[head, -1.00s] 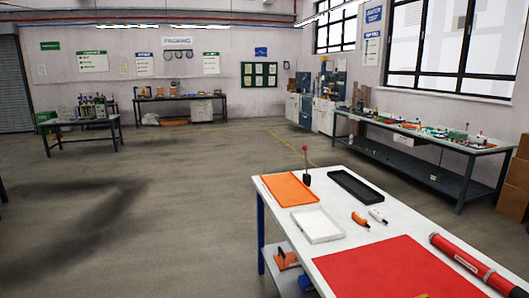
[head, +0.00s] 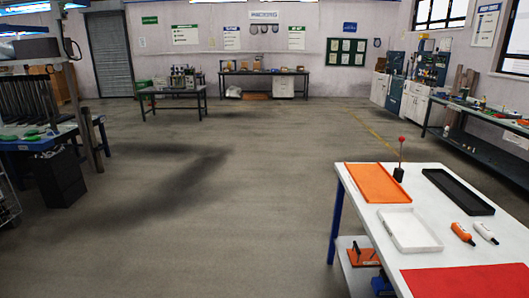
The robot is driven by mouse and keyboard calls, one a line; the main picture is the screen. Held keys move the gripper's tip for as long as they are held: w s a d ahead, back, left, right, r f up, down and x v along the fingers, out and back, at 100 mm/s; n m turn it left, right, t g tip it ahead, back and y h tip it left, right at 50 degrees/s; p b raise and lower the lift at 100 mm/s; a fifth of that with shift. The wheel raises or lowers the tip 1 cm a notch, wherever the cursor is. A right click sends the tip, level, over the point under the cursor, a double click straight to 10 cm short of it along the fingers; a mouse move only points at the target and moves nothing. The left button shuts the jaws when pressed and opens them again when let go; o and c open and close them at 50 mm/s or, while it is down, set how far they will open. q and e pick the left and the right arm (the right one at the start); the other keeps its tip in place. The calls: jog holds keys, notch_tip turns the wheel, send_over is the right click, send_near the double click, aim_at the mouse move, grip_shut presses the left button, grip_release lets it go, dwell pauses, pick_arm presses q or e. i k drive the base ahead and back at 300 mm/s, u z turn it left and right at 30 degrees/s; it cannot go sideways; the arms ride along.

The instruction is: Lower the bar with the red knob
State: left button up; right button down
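A red knob (head: 402,138) tops a thin upright rod on a small black block (head: 399,174). It stands at the back edge of the white table (head: 440,196) at the right, between an orange tray (head: 378,183) and a black tray (head: 458,191). The rod looks raised and nearly vertical. I cannot tell from here whether this is the bar meant. Neither of my grippers is in view. A bench with small equipment (head: 181,79) stands far off at the left; its details are too small to tell.
A white tray (head: 409,230), an orange tool (head: 462,233), a white tool (head: 485,233) and a red mat (head: 470,282) lie on the table. A dark bin (head: 60,178) and bench (head: 30,143) stand at the left. The middle floor is open.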

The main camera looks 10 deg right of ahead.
aim_at(402, 138)
jog(key=u, duration=0.15)
jog(key=i, duration=1.95)
jog(key=z, duration=0.55)
jog(key=i, duration=1.55)
jog(key=z, duration=1.95)
jog(key=i, duration=0.8)
jog(key=z, duration=0.65)
